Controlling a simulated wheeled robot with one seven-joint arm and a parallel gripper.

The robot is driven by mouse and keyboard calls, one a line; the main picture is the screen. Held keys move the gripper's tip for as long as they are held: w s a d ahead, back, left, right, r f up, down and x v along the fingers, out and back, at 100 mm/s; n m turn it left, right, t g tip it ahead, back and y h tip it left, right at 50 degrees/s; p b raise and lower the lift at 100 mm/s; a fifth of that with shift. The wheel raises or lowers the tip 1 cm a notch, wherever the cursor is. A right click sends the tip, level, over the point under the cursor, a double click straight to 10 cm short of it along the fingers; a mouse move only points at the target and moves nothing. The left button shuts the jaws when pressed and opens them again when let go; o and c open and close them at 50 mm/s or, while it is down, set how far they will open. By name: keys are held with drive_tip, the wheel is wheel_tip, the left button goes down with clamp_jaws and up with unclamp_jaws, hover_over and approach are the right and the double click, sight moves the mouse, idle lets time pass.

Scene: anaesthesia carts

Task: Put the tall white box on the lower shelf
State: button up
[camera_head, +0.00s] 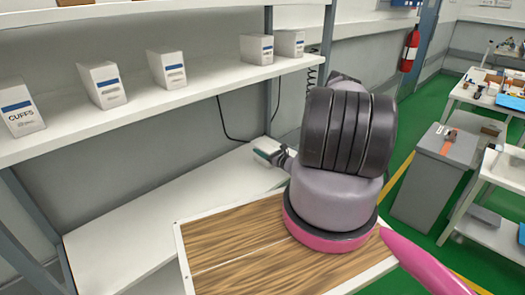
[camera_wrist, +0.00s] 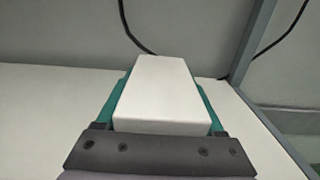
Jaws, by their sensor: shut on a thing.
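The tall white box (camera_wrist: 160,88) is between the green fingers of my gripper (camera_wrist: 160,100) in the wrist view, its long side pointing away from the wrist. My gripper is shut on it. In the head view my gripper (camera_head: 270,156) is at the far right part of the lower shelf (camera_head: 140,225); my arm hides most of it, and I cannot make out the box there. The white lower shelf also shows around the box in the wrist view (camera_wrist: 45,115). I cannot tell whether the box touches the shelf.
The upper shelf (camera_head: 190,98) holds several white boxes with blue bands, one marked CUFFS (camera_head: 20,108). A wood-topped surface (camera_head: 225,240) lies in front of the lower shelf. A grey post (camera_wrist: 252,40) and black cables are near the box. The lower shelf's left is clear.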

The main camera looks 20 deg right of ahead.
drive_tip(key=o, duration=1.6)
drive_tip(key=shift+f, duration=0.1)
drive_tip(key=shift+s+d, duration=0.15)
drive_tip(key=shift+s, duration=0.1)
drive_tip(key=v, duration=1.1)
drive_tip(key=shift+s, duration=0.3)
